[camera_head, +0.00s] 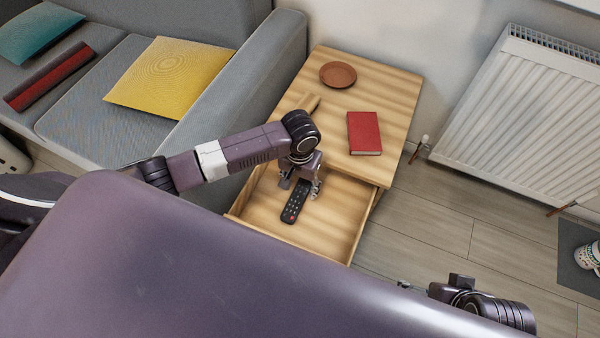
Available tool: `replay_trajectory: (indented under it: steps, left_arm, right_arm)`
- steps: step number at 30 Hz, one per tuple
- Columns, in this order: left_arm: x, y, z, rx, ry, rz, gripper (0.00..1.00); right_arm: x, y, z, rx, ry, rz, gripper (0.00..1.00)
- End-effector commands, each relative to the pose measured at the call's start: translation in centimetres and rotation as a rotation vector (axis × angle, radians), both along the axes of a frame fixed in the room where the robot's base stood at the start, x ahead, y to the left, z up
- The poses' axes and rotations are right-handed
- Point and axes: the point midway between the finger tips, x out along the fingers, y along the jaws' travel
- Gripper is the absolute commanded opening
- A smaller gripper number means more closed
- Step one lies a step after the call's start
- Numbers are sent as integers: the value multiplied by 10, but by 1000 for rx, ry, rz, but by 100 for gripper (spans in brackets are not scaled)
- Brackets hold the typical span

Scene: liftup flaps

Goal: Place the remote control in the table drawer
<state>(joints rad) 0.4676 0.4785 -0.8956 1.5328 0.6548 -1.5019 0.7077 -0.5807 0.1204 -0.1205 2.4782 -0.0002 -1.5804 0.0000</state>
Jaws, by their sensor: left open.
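The black remote control (295,203) lies in the open drawer (333,222) of the wooden side table (388,97). Its upper end is close to my left gripper (301,190). My left gripper points down over the drawer with its fingers apart, just above or around the far end of the remote; I cannot tell if they touch it. The drawer is pulled out toward me. Part of my right arm (485,305) shows at the bottom right, but its gripper fingers are not clearly visible.
A red book (364,133) and a brown plate (338,74) lie on the table top. A grey sofa (245,85) with cushions stands left of the table. A white radiator (520,110) is on the right. The wooden floor (425,220) right of the drawer is clear.

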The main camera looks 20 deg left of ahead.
Motion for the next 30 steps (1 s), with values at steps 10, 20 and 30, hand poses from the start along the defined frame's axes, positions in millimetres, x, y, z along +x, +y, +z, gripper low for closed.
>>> replay_trajectory:
  steps: [10, 20, 30]
  left_arm:
    - [1, -1, 56, -2, -2, 1, 50]
    - [1, 0, 91, -1, 0, 1, 50]
    - [0, 0, 98, -1, 0, 1, 50]
  right_arm:
    - [13, 3, -45, 0, 27, 2, 81]
    - [15, 4, -89, -1, 48, 7, 81]
    - [14, 4, -100, -1, 52, 8, 81]
